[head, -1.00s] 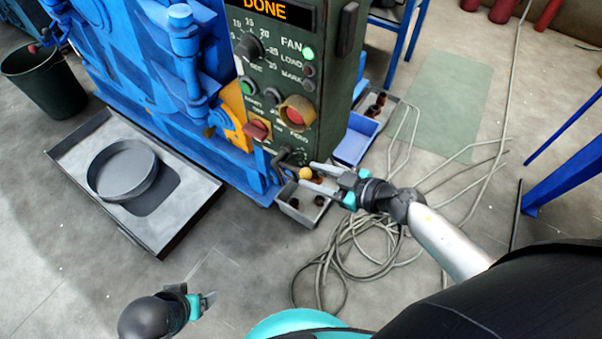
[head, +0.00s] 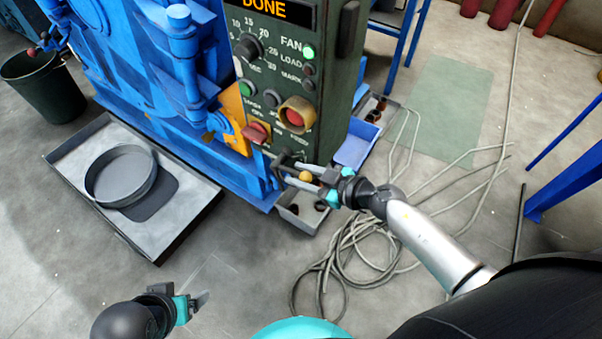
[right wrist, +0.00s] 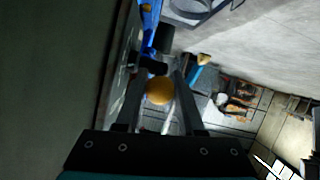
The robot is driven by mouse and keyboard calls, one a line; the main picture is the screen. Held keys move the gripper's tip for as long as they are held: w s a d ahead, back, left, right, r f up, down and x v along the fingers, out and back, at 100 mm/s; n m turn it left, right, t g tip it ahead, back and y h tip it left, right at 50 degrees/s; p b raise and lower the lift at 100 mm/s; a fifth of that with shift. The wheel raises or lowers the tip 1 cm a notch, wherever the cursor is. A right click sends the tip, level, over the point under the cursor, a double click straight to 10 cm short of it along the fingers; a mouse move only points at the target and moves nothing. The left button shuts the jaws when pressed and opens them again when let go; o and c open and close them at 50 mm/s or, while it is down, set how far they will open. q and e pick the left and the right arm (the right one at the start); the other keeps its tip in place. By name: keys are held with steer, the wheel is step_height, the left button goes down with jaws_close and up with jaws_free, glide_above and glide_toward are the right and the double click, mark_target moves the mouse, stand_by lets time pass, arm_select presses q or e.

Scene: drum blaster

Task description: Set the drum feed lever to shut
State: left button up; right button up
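The drum feed lever is a dark bent arm (head: 285,160) at the foot of the green control panel, with an orange-yellow ball knob (head: 305,176). The knob also shows in the right wrist view (right wrist: 159,90). My right gripper (head: 302,176) reaches in from the right, with one finger on each side of the knob. In the right wrist view its fingers (right wrist: 160,92) are apart, with narrow gaps beside the knob. My left gripper (head: 203,300) is low at the left, away from the machine; its finger gap is unclear.
The green control panel (head: 330,100) carries a dial, several buttons and a display reading DONE. A grey tray (head: 185,215) with a round pan (head: 121,175) lies on the floor at left. Small bins (head: 305,215) stand below the panel. Loose cable (head: 345,260) coils on the floor.

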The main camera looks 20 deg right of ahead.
jaws_close()
stand_by(1.0)
